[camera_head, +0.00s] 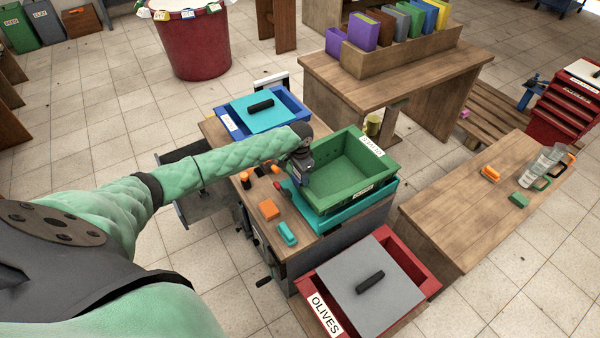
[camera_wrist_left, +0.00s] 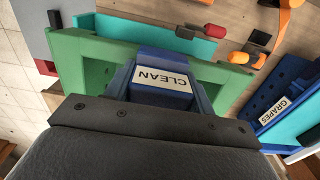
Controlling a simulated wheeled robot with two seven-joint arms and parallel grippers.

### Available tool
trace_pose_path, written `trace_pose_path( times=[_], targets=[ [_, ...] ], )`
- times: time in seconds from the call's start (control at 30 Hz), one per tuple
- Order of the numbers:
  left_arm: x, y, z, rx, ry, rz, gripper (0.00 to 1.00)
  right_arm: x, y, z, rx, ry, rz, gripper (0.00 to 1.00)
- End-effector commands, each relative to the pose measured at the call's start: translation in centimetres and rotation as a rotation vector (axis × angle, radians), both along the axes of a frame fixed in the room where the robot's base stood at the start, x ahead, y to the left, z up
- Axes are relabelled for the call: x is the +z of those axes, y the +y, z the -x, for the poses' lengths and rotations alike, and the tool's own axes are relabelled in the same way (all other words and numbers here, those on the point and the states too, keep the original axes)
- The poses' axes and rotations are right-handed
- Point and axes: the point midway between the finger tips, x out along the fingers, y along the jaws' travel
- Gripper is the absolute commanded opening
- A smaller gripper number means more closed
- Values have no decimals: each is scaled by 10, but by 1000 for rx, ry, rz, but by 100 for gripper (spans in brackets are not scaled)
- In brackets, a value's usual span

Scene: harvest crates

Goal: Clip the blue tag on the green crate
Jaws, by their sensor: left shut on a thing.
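The green crate (camera_head: 352,190) sits on the teal crate (camera_head: 352,212) on a wooden-topped cart. It is open and looks empty. My left gripper (camera_head: 299,172) is at the crate's left wall, pointing down. It is shut on the blue tag (camera_wrist_left: 165,80), which carries a white CLEAN label. In the left wrist view the tag is over the rim of the green crate (camera_wrist_left: 98,48). I cannot tell whether the tag is seated on the wall, as the gripper hides part of it. My right gripper is out of view.
An orange block (camera_head: 268,209) and a teal block (camera_head: 287,233) lie near the crate. A blue crate (camera_head: 231,122), labelled GRAPES in the wrist view (camera_wrist_left: 270,112), stands behind. A red OLIVES crate (camera_head: 416,277) with a grey lid is in front. A wooden table (camera_head: 450,215) is on the right.

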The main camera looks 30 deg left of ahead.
Motion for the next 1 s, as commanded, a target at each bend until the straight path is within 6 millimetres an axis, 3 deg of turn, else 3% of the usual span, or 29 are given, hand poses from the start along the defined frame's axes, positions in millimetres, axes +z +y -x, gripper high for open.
trace_pose_path(
  times=[0.93, 0.97, 1.0],
  targets=[
    [-19, 0, 0, 0, 1, -1, 32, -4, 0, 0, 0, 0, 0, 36],
    [-19, 0, 0, 0, 0, 0, 60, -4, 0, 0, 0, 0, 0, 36],
    [-19, 0, 0, 0, 0, 0, 68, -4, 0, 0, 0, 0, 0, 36]
  ],
)
